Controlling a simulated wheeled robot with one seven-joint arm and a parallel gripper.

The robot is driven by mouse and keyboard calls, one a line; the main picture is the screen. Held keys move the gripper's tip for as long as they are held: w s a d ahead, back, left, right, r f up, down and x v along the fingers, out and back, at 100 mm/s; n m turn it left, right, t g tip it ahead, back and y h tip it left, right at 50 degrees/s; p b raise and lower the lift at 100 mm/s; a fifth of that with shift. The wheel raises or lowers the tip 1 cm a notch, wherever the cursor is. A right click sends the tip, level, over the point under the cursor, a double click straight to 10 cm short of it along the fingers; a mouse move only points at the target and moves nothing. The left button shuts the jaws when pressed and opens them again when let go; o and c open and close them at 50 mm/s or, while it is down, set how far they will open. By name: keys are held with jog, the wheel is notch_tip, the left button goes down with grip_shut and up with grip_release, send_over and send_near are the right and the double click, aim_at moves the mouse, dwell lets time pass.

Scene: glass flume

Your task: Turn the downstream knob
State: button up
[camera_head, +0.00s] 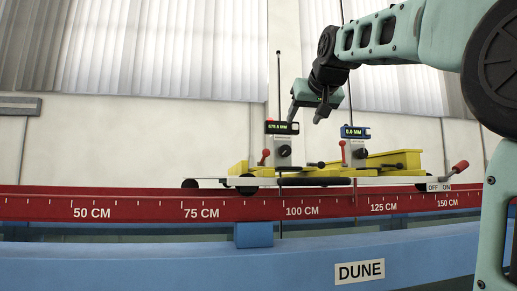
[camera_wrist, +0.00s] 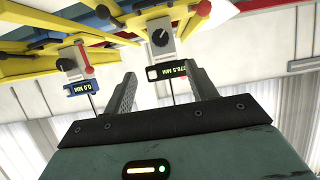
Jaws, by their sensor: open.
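Two gauge units stand on the yellow carriage (camera_head: 320,172). The left one in the head view has a black display (camera_head: 281,128) and a dark knob (camera_head: 285,150) below it. The right one has a blue display (camera_head: 355,132) reading 0.0 MM and a dark knob (camera_head: 361,153). I cannot read which is downstream. In the wrist view the black display's knob (camera_wrist: 159,37) is near centre, beyond the fingers, and the blue display's knob (camera_wrist: 64,64) is at left. My gripper (camera_head: 305,117) is open and empty, pointing down above and near the black display; it also shows in the wrist view (camera_wrist: 160,77).
Red-tipped levers (camera_head: 264,157) (camera_head: 343,152) stand beside the knobs. A thin vertical rod (camera_head: 279,85) rises behind the black display. A red-ended lever (camera_head: 459,168) is at the OFF/ON label. The red scale rail (camera_head: 150,207) and blue DUNE beam (camera_head: 180,265) run in front.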

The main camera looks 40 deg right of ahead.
aim_at(286, 150)
jog(key=p+x, duration=0.5)
jog(key=x, duration=1.2)
jog(key=shift+w+p, duration=0.25)
jog(key=shift+p, duration=0.15)
jog(key=shift+c, duration=0.4)
jog(key=shift+f, duration=0.1)
jog(key=c, duration=0.9)
